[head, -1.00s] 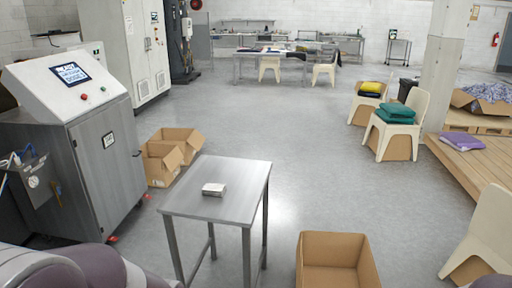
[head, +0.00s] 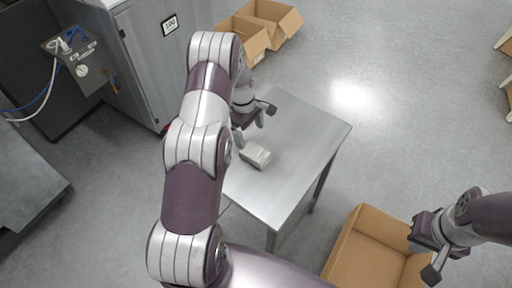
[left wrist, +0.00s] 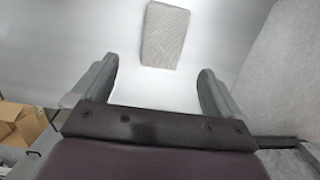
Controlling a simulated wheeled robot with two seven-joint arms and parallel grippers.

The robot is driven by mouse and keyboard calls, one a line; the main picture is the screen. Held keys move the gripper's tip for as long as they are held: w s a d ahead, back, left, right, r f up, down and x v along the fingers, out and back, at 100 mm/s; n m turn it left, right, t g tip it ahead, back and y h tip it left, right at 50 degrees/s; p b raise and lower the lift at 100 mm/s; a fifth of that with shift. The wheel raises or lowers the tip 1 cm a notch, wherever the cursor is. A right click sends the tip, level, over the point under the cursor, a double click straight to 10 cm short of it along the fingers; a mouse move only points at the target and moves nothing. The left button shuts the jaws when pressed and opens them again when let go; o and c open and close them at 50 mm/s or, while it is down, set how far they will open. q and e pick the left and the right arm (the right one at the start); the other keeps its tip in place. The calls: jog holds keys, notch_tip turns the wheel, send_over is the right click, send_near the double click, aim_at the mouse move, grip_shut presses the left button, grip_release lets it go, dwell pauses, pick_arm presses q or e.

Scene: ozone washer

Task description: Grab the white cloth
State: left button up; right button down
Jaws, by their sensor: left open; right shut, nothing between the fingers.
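The white cloth (head: 255,155) is a small folded block lying flat on the metal table (head: 305,150). In the left wrist view the cloth (left wrist: 165,36) looks grey-white and finely textured, beyond the fingertips and roughly between their lines. My left gripper (head: 256,124) is over the table beside the cloth, apart from it. In the left wrist view my left gripper (left wrist: 157,70) is open, with nothing between its fingers. My right gripper (head: 428,248) is shut and empty at the lower right, away from the cloth.
An open cardboard box (head: 350,252) stands on the floor right of the table, near my right gripper. More open cartons (head: 270,20) stand behind the table. A metal cabinet (head: 150,60) is at the upper left.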

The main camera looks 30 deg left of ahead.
aim_at(255, 152)
pick_arm(q)
jog(key=shift+s+d+f+p, duration=0.15)
jog(key=shift+s+d+f, duration=0.15)
jog(key=shift+f, duration=0.35)
jog(key=shift+s+d+f+p, duration=0.2)
jog(key=shift+s+f, duration=0.2)
jog(key=shift+f, duration=0.2)
jog(key=f, duration=0.2)
jog(key=f+p, duration=0.1)
jog(key=d+f+p, duration=0.1)
jog(key=f, duration=0.1)
jog(key=shift+w+d+f, duration=0.1)
jog(key=shift+w+f, duration=0.2)
jog(key=shift+w, duration=0.05)
jog(key=shift+s+f, duration=0.15)
jog(key=shift+f, duration=0.2)
jog(key=c, duration=1.1)
pick_arm(e)
jog(key=r, duration=0.3)
jog(key=shift+s+d+r, duration=0.1)
jog(key=shift+s+r, duration=0.15)
jog(key=shift+s, duration=0.15)
